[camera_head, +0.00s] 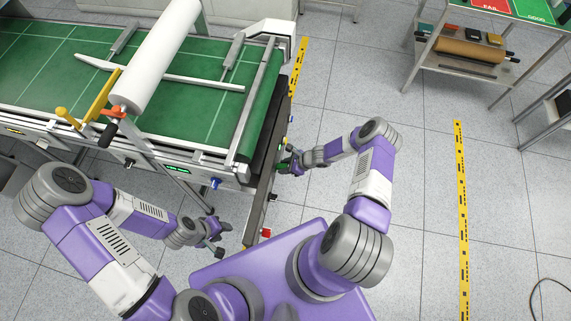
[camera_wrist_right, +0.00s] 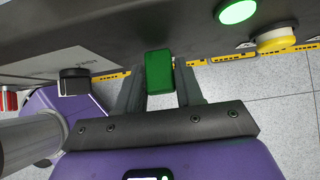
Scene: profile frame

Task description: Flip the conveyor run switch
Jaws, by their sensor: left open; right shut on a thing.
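In the right wrist view a green block-shaped switch handle (camera_wrist_right: 159,72) sits on the dark panel (camera_wrist_right: 110,50) of the conveyor. The two fingers of my right gripper (camera_wrist_right: 160,88) stand on either side of it, shut on it. I cannot read a label on the handle. In the head view my right gripper (camera_head: 288,160) is at the panel on the right end of the green-belted conveyor (camera_head: 185,140); its fingertips are small and the handle is not clear there. My left gripper (camera_head: 217,240) is open and empty, below the conveyor's front edge.
A white roll (camera_head: 155,60) lies over the belt. A shelf table (camera_head: 465,45) stands back right; floor between is clear.

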